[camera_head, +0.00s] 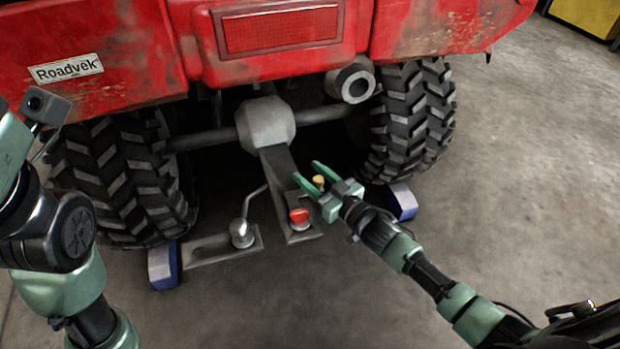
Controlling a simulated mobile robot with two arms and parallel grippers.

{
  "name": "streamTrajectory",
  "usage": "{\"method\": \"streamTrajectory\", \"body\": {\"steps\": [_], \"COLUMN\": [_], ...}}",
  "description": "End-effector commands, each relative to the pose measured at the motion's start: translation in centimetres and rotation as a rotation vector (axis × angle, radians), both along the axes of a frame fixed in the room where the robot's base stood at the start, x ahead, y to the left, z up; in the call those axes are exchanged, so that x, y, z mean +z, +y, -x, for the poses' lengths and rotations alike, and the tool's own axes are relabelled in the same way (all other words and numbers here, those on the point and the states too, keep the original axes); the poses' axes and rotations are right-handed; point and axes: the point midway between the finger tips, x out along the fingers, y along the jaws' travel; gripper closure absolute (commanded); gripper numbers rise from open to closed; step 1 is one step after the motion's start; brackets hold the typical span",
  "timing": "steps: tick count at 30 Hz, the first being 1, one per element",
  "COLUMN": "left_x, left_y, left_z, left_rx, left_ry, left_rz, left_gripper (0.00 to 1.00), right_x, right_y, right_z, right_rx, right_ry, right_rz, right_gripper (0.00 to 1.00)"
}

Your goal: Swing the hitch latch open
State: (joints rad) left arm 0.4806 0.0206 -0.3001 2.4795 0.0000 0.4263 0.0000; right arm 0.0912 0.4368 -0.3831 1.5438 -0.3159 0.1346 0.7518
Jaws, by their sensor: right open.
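The hitch is a grey drawbar (281,180) that runs down from under the red quad's rear axle. A red knob-like part (299,216) sits at its lower end, and I take it to be on the latch. A small brass-coloured piece (319,181) shows between my right gripper's fingers; I cannot tell what it belongs to or whether it is touched. My right gripper (307,171) is open, just above and right of the red part, with its fingers pointing up-left. My left arm shows at the left edge, but its gripper is not in view.
A bracket with a metal tow ball (241,232) lies left of the drawbar. Rear tyres (128,175) stand on both sides, with blue chocks (163,265) beside them. The quad's red body (120,40) and exhaust (353,82) overhang above. The concrete floor is clear at right.

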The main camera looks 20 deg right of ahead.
Motion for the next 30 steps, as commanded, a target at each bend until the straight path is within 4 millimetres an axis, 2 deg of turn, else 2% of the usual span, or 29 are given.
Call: {"method": "streamTrajectory", "body": {"steps": [9,11,14,15,30], "left_x": [0.11,0.11,0.1,0.1,0.08], "left_y": [-0.02,-0.03,-0.03,-0.03,-0.03], "left_z": [0.19,0.2,0.19,0.19,0.2], "left_rx": [0.0,0.0,0.0,0.0,0.0], "left_ry": [-0.006,-0.006,-0.006,-0.006,-0.006], "left_rz": [0.0,0.0,0.0,0.0,0.0], "left_gripper": [0.64,0.64,0.64,0.64,0.64], "right_x": [0.03,0.03,0.03,0.02,0.02], "right_y": [0.2,0.2,0.2,0.2,0.18], "right_z": [-0.4,-0.39,-0.38,-0.38,-0.37], "right_rx": [0.0,0.0,0.0,0.0,-0.001], "right_ry": [0.001,0.001,0.001,0.001,0.001], "right_rz": [0.0,0.0,0.0,0.0,0.0], "right_gripper": [0.54,0.68,0.96,1.0,1.0]}}
